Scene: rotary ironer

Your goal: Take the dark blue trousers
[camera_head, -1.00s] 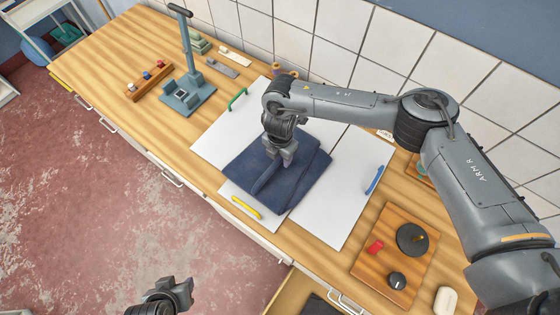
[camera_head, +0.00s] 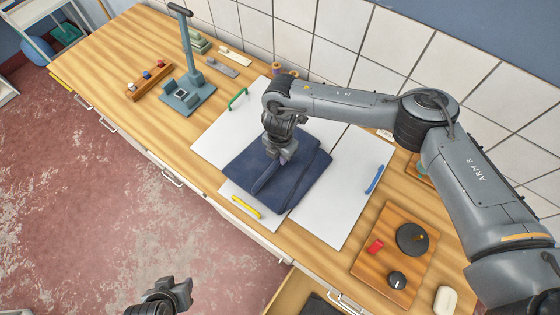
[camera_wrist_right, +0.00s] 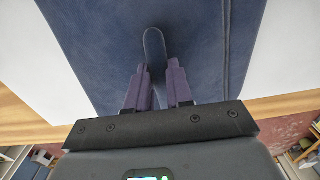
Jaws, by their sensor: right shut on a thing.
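The dark blue trousers (camera_head: 294,186) lie folded on a white board in the middle of the wooden worktop. My right gripper (camera_head: 283,156) points down onto the upper part of the trousers. In the right wrist view, its two fingers (camera_wrist_right: 160,90) are shut on a raised ridge of the dark blue cloth (camera_wrist_right: 95,50); the rest of the trousers lies flat around them. My left gripper (camera_head: 180,290) is at the bottom of the head view, over the floor and away from the trousers. I cannot tell whether its jaws are open or shut.
White boards (camera_head: 345,190) carry green (camera_head: 238,98), yellow (camera_head: 246,207) and blue (camera_head: 374,179) handles. A grey-blue stand (camera_head: 188,92) is at the back left. A wooden board with dark knobs (camera_head: 393,255) is at the right. An open drawer (camera_head: 295,293) juts out at the front.

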